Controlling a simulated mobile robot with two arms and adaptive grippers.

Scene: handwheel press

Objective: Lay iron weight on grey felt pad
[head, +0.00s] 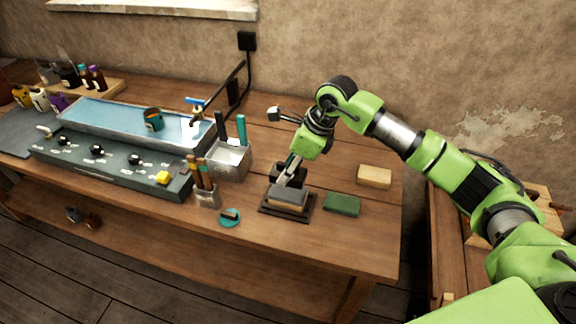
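A grey block with a lighter front side (288,196), which looks like the grey felt pad, sits on a dark flat plate (264,208) near the front of the table. My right gripper (287,183) reaches down from the right, just above and behind this block. A dark shape (289,172) shows around the fingers. I cannot tell whether it is the iron weight, and no other weight is clearly seen. The fingers are too small and covered to show whether they are open or whether they touch the grey block. My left gripper is not in view.
A green block (341,205) lies right of the plate, and a tan block (374,177) farther back. A brush holder (207,196), a grey bin (231,162) and a teal round item (229,218) stand left. The table's right front is clear.

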